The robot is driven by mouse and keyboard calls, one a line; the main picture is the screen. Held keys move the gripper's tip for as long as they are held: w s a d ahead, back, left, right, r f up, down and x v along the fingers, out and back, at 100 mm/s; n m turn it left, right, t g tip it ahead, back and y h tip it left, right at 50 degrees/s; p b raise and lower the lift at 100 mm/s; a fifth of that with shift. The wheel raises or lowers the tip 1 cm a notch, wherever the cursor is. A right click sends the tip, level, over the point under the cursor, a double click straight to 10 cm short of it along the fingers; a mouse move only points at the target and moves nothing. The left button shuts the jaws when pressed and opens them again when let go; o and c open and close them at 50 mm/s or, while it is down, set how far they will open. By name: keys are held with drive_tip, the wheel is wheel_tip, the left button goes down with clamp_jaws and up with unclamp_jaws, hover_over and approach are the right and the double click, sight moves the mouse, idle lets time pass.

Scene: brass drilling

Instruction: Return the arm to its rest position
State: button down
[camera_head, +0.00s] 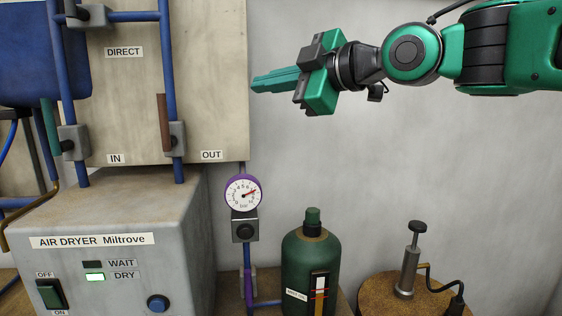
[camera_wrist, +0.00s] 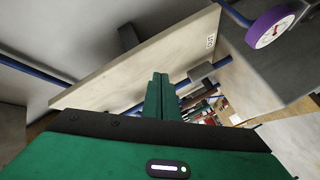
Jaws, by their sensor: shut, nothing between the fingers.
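My gripper (camera_head: 254,84) is at the upper middle of the head view, on the end of my green and black arm, which reaches in from the upper right. Its green fingers are together and hold nothing. They point left, with the tips near the right edge of the beige panel (camera_head: 215,60); I cannot tell the exact gap. In the wrist view the shut fingers (camera_wrist: 161,95) show in the middle, with the panel (camera_wrist: 140,60) beyond them.
Below are the air dryer (camera_head: 110,265), with its DRY light lit, a pressure gauge (camera_head: 243,193), a dark green bottle (camera_head: 311,265) and a small hand pump (camera_head: 409,265) on a round brown top. Blue pipes (camera_head: 167,60) run along the panel. The wall area below my arm is clear.

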drive_tip(key=d+f+m+g+h, duration=0.2)
drive_tip(key=d+f+m+h, duration=1.05)
drive_tip(key=d+f, duration=1.45)
drive_tip(key=s+d+f+m+g, duration=0.3)
drive_tip(key=s+d+f+m, duration=0.2)
drive_tip(key=s, duration=0.4)
drive_tip(key=s+d+f+m+g, duration=0.3)
drive_tip(key=s+d+f+m, duration=0.1)
drive_tip(key=s, duration=0.5)
drive_tip(key=s+d+f+m+g, duration=0.2)
drive_tip(key=s+d+f+m, duration=0.3)
drive_tip(key=s, duration=0.4)
drive_tip(key=shift+d+f+m+g, duration=0.4)
drive_tip(key=shift+d+f, duration=0.4)
drive_tip(key=shift+d, duration=0.3)
